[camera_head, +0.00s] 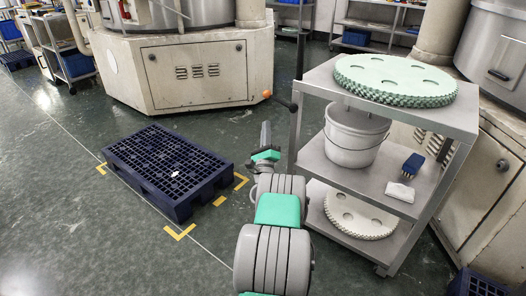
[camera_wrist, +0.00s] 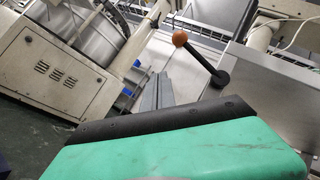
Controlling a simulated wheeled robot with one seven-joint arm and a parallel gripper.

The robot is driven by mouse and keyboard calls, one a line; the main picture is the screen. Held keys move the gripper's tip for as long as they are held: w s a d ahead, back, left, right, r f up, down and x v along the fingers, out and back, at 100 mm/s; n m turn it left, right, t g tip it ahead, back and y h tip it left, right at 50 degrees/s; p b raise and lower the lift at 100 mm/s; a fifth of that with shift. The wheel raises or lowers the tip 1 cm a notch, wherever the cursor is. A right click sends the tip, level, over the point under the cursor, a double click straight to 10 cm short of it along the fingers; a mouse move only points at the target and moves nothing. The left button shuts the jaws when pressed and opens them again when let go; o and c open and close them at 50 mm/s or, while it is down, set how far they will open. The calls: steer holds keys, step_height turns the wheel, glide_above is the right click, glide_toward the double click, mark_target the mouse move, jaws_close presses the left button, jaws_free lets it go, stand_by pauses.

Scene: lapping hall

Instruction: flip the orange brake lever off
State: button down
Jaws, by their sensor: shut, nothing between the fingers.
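The brake lever is a short black rod with an orange ball knob (camera_head: 267,93), on the left side of the grey trolley by its upright post. In the wrist view the orange knob (camera_wrist: 180,38) is at the upper middle, and its black rod runs down right to a pivot beside the trolley top. My gripper (camera_head: 265,126) is shut and empty, below the knob in the head view. In the wrist view my gripper's grey fingers (camera_wrist: 157,88) are just left of the lever and appear apart from it.
The trolley (camera_head: 312,106) carries a pale green toothed disc (camera_head: 396,78), a white bucket (camera_head: 355,138), a blue brush (camera_head: 413,164) and a cream disc (camera_head: 360,213). A dark blue pallet (camera_head: 165,165) lies on the floor at left. A beige machine (camera_head: 190,75) stands behind.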

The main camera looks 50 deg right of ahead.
steer(key=a+f, duration=0.2)
steer(key=s+a+f+b, duration=0.1)
steer(key=a+f, duration=0.1)
steer(key=shift+f, duration=0.1)
stand_by(0.3)
